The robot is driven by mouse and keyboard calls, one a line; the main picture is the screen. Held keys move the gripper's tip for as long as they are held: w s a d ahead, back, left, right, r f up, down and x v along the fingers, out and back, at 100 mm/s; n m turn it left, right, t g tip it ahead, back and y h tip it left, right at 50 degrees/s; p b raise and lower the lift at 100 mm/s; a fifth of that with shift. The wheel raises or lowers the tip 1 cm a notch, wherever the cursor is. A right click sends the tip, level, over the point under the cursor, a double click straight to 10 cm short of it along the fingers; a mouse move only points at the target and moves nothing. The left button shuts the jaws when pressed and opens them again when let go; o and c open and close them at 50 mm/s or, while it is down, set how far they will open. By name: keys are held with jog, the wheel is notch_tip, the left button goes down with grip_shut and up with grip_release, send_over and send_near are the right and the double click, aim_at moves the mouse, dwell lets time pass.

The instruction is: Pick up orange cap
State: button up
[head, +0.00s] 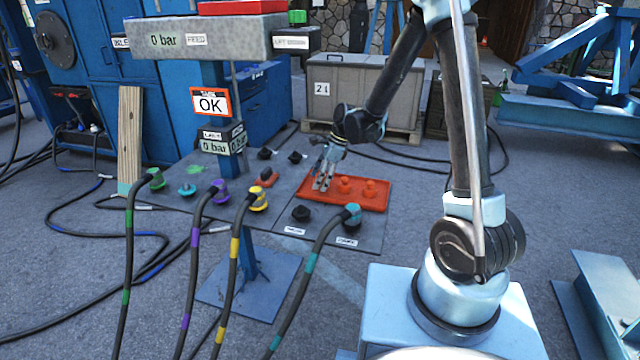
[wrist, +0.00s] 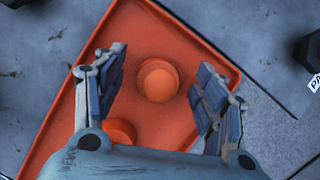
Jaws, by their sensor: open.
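Orange caps (head: 345,185) stand in a shallow orange tray (head: 350,205) on the grey panel in the head view. My gripper (head: 322,181) points down over the tray's left part, fingers apart. In the wrist view, a round orange cap (wrist: 158,82) lies between the two open fingers, which do not touch it. A second cap (wrist: 119,131) is nearer my palm, by the left finger, and partly hidden by the gripper. The orange tray (wrist: 140,32) fills the ground beneath. My gripper holds nothing.
A black knob (head: 301,213) and a teal-marked cable plug (head: 352,212) stand just in front of the tray. Purple (head: 219,189) and yellow (head: 258,197) plugs stand to the left. A grey crate (head: 345,90) is behind. A black fitting (wrist: 309,50) is right of the tray.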

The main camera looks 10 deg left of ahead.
jog(key=shift+c, duration=0.2)
jog(key=c, duration=1.1)
jog(key=shift+r, duration=0.1)
jog(key=shift+c, duration=0.2)
